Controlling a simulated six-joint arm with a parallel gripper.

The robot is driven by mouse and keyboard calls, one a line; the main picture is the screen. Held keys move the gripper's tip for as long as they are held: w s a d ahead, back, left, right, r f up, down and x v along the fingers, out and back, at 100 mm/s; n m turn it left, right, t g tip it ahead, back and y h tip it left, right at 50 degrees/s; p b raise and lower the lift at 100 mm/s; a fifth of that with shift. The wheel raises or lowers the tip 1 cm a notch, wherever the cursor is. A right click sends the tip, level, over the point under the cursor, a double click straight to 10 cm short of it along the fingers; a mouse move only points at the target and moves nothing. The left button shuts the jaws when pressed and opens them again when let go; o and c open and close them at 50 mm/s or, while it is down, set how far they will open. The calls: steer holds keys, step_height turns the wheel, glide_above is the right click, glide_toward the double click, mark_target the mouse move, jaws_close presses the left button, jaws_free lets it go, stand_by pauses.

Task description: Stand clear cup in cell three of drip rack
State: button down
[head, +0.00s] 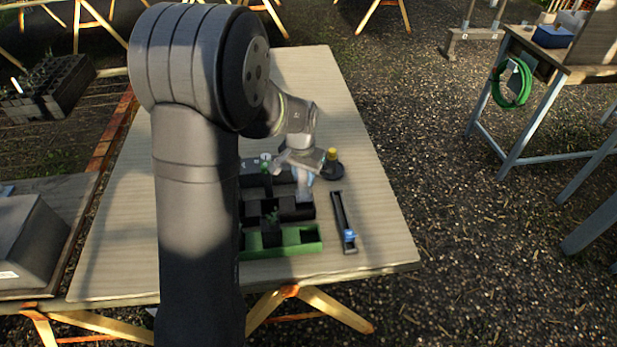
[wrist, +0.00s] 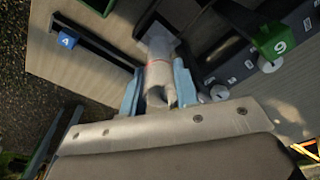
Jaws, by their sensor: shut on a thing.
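The clear cup (wrist: 160,48) sits between the two pale blue fingers of my gripper (wrist: 158,78) in the wrist view. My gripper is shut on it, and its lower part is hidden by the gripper. In the head view my gripper (head: 303,172) is over the back right part of the black rack (head: 297,212), with the pale cup (head: 304,190) below it. I cannot tell whether the cup touches the rack. The rack has several dark cells. In the wrist view its dark walls (wrist: 198,22) lie beyond the cup. No cell marked three is readable.
A green tray (head: 313,247) lies in front of the rack. A black slotted rail with a blue tag (head: 349,237) lies to its right; the tag reads 4 in the wrist view (wrist: 66,40). A yellow-topped dark piece (head: 331,155) stands behind.

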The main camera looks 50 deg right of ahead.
mark_target(304, 193)
steer(key=shift+f, duration=3.4)
steer(key=shift+f, duration=0.3)
steer(key=c, duration=1)
jaws_free()
steer(key=shift+c, duration=0.2)
steer(key=shift+r, duration=0.1)
steer(key=r, duration=0.5)
steer(key=a+r, duration=0.1)
steer(key=r, duration=1.1)
steer(key=shift+s+a, duration=0.2)
steer(key=shift+a, duration=0.1)
steer(key=f, duration=0.5)
steer(key=d+f, duration=0.1)
steer(key=f, duration=1.1)
steer(key=shift+w+d+f, duration=0.15)
steer(key=shift+d, duration=0.15)
